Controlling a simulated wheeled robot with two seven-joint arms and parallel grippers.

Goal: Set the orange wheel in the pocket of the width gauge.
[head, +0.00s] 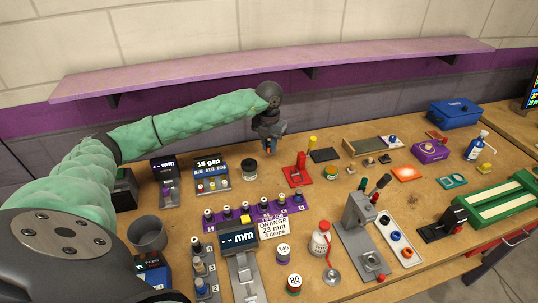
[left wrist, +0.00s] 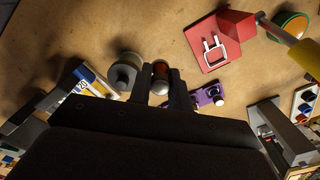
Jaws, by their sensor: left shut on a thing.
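My left gripper (head: 270,150) hangs above the bench near its back middle, pointing down, shut on a small wheel. In the left wrist view, the wheel (left wrist: 160,74) shows orange-red with a silvery end between the two dark fingers. Two grey devices with "--mm" displays stand on the bench: one at the back left (head: 168,185) and a larger one at the front (head: 246,274). I cannot tell from the labels which is the width gauge. The gripper is apart from both, to their right. My right gripper is not in view.
A purple rack (head: 232,226) of wheels carries a card reading "ORANGE 23 mm 3 drops". A black jar (head: 249,170) and a red stand (head: 297,176) flank the space below the gripper. A grey press (head: 360,222) stands front right. A purple shelf (head: 200,77) runs along the wall behind.

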